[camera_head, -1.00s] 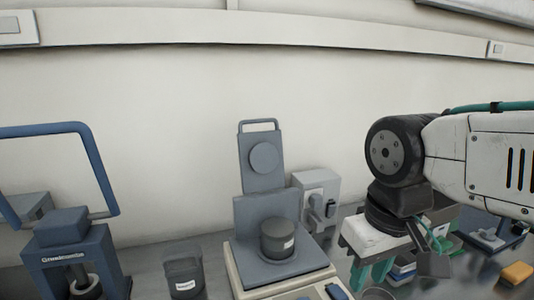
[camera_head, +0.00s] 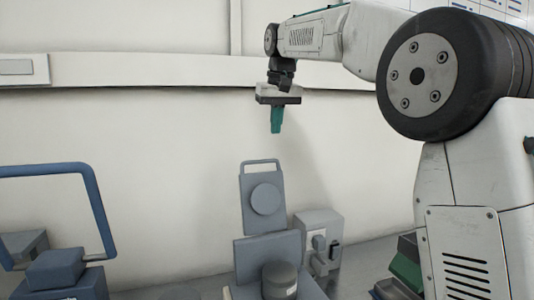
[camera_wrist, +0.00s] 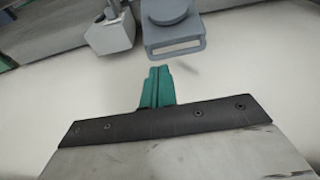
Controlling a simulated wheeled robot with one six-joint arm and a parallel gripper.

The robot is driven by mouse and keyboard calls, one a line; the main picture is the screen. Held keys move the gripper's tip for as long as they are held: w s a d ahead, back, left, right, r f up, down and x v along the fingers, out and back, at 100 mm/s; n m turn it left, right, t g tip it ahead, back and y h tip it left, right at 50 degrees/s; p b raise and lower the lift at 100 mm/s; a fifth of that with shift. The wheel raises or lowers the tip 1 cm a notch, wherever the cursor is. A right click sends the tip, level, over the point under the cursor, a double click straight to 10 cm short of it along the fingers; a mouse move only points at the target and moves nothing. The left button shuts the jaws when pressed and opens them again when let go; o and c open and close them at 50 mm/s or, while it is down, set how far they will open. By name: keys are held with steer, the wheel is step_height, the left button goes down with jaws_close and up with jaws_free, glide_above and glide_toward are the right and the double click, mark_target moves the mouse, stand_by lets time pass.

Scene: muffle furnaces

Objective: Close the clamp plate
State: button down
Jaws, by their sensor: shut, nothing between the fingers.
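The clamp plate (camera_head: 262,201) is a grey upright plate with a round pad and a loop handle at its top. It stands raised behind the grey base of the device (camera_head: 268,255), in which a dark cylindrical pot (camera_head: 280,278) sits. My gripper (camera_head: 276,128) hangs pointing down above the plate's handle, apart from it. Its green fingers are shut together and empty. In the wrist view the gripper (camera_wrist: 158,75) points toward the clamp plate's handle (camera_wrist: 175,47), with a gap between them.
A grey box-shaped device (camera_head: 318,238) stands right of the clamp plate. A blue frame-handled device (camera_head: 65,270) stands at the left. The white wall (camera_head: 160,140) is close behind. The air around the plate's top is free.

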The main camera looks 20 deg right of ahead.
steer(key=w, duration=0.8)
step_height(320, 180, down, 9)
steer(key=s, duration=0.1)
steer(key=shift+s, duration=0.2)
